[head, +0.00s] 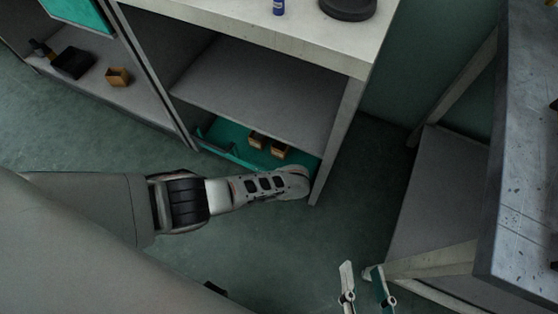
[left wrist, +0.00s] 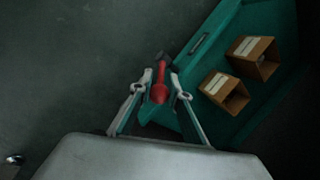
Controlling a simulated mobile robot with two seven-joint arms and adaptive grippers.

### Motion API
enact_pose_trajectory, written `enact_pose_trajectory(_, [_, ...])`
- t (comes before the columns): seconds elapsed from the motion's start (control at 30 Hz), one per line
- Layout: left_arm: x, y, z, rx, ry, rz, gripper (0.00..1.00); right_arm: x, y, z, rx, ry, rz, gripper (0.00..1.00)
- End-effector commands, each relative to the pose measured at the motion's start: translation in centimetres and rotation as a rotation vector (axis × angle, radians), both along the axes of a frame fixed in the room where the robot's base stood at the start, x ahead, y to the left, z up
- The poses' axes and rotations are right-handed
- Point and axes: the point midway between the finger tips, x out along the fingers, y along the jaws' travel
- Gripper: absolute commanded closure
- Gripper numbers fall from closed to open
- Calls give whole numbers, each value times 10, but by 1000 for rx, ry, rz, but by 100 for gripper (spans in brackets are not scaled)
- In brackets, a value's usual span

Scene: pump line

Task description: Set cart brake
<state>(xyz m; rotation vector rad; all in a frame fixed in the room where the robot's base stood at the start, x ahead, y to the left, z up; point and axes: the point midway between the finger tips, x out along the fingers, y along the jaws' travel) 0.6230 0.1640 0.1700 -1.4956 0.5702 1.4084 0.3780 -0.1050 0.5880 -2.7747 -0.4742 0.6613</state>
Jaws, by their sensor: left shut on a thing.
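In the left wrist view, my left gripper (left wrist: 161,80) has its two fingers on either side of a red lever (left wrist: 158,93) with a dark end and is shut on it. The lever is at the corner of a low teal cart (left wrist: 205,42). In the head view the cart (head: 219,143) stands under a grey bench. My left arm reaches to the bench's near leg there, and its fingertips and the lever are hidden. My right gripper (head: 364,287) is open and empty above the floor at the bottom of the head view.
Two open cardboard boxes (head: 257,138) (head: 279,150) sit in the cart. The bench (head: 300,48) with a shelf (head: 255,85) stands over it. A second table (head: 527,190) is at the right. A lower shelf at the left holds a small box (head: 118,77). Floor between the tables is clear.

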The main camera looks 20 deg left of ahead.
Motion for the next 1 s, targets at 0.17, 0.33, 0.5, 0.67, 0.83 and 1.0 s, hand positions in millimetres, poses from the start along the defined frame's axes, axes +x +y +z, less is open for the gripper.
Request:
enact_pose_trajectory(0.17, [0, 0, 0, -1, -1, 1, 66, 0, 0, 0, 2, 1, -1, 64])
enact_pose_trajectory(0.33, [0, 0, 0, -1, -1, 1, 66, 0, 0, 0, 2, 0, -1, 64])
enact_pose_trajectory(0.5, [0, 0, 0, -2, 0, 1, 66, 1, 1, 1, 6, 0, -5, 64])
enact_pose_trajectory(0.67, [-1, -1, 4, -4, 1, -1, 66, 0, 1, 1, 4, 0, -3, 64])
enact_pose_trajectory(0.83, [-1, -1, 16, -4, 1, -1, 66, 0, 0, 0, 2, 0, -2, 64])
enact_pose_trajectory(1.0, [-1, -1, 34, -5, 0, 0, 66, 0, 0, 0, 1, 0, -2, 64])
